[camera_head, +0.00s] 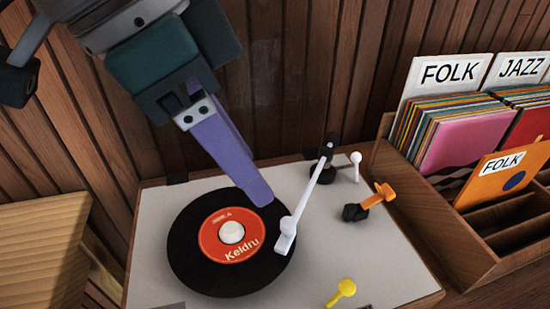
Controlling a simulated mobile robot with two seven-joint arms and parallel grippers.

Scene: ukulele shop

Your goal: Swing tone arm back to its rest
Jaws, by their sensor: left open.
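The white tone arm (312,190) runs from a dark pivot (326,158) at the back right of the turntable (320,255) towards the front left. Its headshell (285,238) is over the right edge of the black record (195,270), which has a red label. I cannot tell whether the needle touches. My left gripper (262,198) comes down from the upper left, open, with a long purple finger. Its tip is over the record's back right edge, left of the tone arm and apart from it. The other finger is hidden. My right gripper is not in view.
An orange piece on a black base (368,204) stands right of the tone arm. A white ball-ended post (356,160) is near the pivot, and a yellow knob (341,291) is in front. A wooden record crate (425,205) stands right; a wood-slat wall is behind.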

